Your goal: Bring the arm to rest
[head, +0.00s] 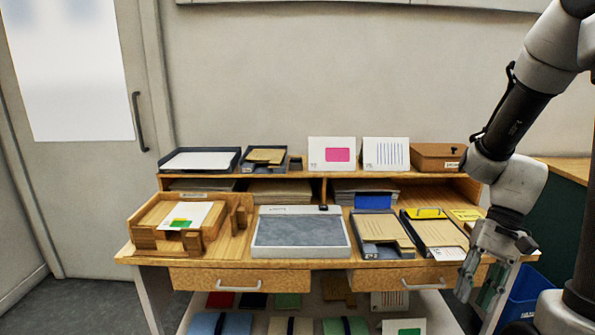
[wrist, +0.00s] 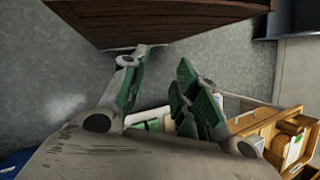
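My gripper (head: 478,292) hangs at the right front corner of the wooden desk (head: 245,262), pointing down beside the desk's front edge. In the wrist view my gripper (wrist: 160,78) shows two green-padded fingers standing apart. Nothing is held between them. My arm comes down from the upper right of the head view, bent at the elbow. I cannot tell whether the gripper touches the desk edge.
The desk holds a wooden tray (head: 147,212), a grey flat device (head: 300,253), a dark tray (head: 366,250) and a clipboard (head: 438,250). A wooden box (head: 436,148) stands on the upper shelf. A blue bin (head: 522,300) is on the floor at right. Floor at left is clear.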

